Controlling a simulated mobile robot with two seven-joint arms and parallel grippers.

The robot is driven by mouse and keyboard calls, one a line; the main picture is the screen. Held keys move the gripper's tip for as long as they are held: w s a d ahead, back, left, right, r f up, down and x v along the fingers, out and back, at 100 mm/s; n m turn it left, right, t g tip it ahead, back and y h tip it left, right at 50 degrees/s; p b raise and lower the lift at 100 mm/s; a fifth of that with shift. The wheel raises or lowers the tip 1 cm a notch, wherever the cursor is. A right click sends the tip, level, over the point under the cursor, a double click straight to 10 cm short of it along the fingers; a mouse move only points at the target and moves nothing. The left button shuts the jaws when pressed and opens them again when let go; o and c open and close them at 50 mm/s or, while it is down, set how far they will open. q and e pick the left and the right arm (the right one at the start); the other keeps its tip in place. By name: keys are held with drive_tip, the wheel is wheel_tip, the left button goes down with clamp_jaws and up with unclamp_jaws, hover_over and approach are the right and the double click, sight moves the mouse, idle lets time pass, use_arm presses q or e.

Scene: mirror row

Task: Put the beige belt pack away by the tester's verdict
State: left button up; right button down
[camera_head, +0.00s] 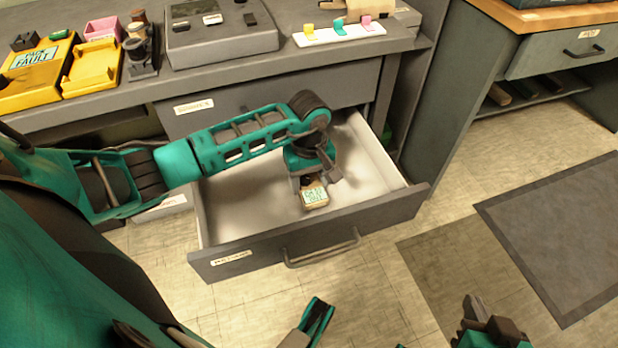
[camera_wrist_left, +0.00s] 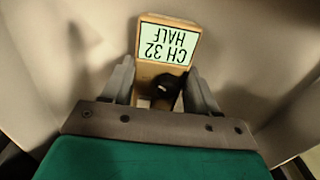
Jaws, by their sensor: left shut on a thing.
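The beige belt pack (camera_head: 314,197) is inside an open drawer (camera_head: 240,215), below my left gripper (camera_head: 312,182). In the left wrist view the beige belt pack (camera_wrist_left: 165,48) shows a pale green screen reading "CH 32 HALF", upside down, with a dark round knob below it. My left gripper (camera_wrist_left: 160,95) is shut on it, one finger on each side. I cannot tell whether the pack touches the drawer floor. The grey tester (camera_head: 220,38) sits on the bench; its screen is cut off and too small to read. My right gripper (camera_head: 487,322) is low at the bottom edge, its jaws unclear.
A yellow "PACK FAULT" box (camera_head: 36,72) and a yellow tray (camera_head: 92,68) stand on the bench at left. A white strip (camera_head: 340,34) holds coloured tabs. A closed drawer (camera_head: 250,108) sits above the open one. A wood-topped bench (camera_head: 545,18) stands right; a dark mat (camera_head: 560,230) lies on the floor.

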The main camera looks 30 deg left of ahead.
use_arm(q)
drive_tip(key=shift+f, duration=0.2)
drive_tip(key=o, duration=1.2)
drive_tip(key=shift+c, duration=0.2)
use_arm(e)
drive_tip(key=shift+w+r, duration=0.15)
drive_tip(key=shift+r, duration=0.05)
use_arm(q)
drive_tip(key=shift+r, duration=0.1)
drive_tip(key=shift+r, duration=0.3)
wheel_tip(320, 180, up, 12)
drive_tip(key=p, duration=0.4)
drive_tip(key=shift+r, duration=0.25)
use_arm(e)
drive_tip(key=shift+s+d+r, duration=0.35)
drive_tip(key=shift+d+r, duration=0.3)
drive_tip(key=shift+r, duration=0.1)
use_arm(q)
drive_tip(key=shift+s, duration=0.1)
use_arm(e)
drive_tip(key=shift+r, duration=0.1)
